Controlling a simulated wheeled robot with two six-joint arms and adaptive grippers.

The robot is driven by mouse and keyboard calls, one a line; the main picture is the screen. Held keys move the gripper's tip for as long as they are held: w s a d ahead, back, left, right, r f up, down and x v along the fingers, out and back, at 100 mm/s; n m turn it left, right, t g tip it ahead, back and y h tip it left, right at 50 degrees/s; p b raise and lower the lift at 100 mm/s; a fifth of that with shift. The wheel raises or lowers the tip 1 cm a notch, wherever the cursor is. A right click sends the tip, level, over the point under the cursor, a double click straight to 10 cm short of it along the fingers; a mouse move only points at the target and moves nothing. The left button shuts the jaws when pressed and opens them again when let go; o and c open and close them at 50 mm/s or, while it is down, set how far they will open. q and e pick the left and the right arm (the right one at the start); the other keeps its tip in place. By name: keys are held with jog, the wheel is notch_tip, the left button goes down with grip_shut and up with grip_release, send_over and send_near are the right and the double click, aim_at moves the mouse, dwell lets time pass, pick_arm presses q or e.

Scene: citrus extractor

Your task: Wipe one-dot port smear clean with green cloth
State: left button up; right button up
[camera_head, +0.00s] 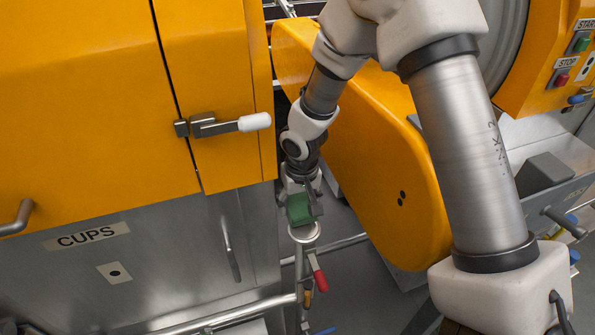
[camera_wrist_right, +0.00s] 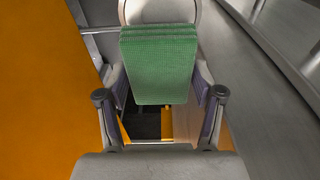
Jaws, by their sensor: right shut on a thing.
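My right gripper (camera_head: 302,204) is shut on the green cloth (camera_head: 298,209), low in the middle of the head view. The cloth also shows in the right wrist view (camera_wrist_right: 160,66) as a textured green pad between the fingers. Just below the cloth in the head view is a round pale metal port (camera_head: 304,233) on top of a pipe. I cannot tell whether the cloth touches it. No smear is clear in either view. A one-dot plate (camera_head: 115,272) is on the steel panel at the left. My left gripper is not in view.
An orange cabinet (camera_head: 90,100) with a white-tipped latch (camera_head: 254,122) stands left of my right arm. An orange two-dot cover (camera_head: 380,180) is close on its right. A red-handled valve (camera_head: 319,276) and steel pipes lie below the port. Room around the gripper is narrow.

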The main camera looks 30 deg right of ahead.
jog(key=r+p, duration=0.1)
jog(key=r, duration=0.1)
jog(key=s+r+p, duration=0.1)
jog(key=r, duration=0.1)
jog(key=shift+a+r, duration=0.1)
jog(key=shift+r, duration=0.05)
jog(key=shift+r+p, duration=0.4)
jog(key=shift+w+r+p, duration=0.35)
jog(key=shift+r+p, duration=0.55)
jog(key=shift+p, duration=0.15)
jog(key=shift+s+r+p, duration=0.15)
jog(key=shift+r+p, duration=0.15)
jog(key=shift+r, duration=0.15)
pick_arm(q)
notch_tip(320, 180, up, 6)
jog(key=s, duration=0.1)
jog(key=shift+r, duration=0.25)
pick_arm(e)
jog(key=shift+s, duration=0.15)
jog(key=shift+w+f, duration=0.1)
jog(key=shift+w, duration=0.1)
jog(key=shift+s, duration=0.15)
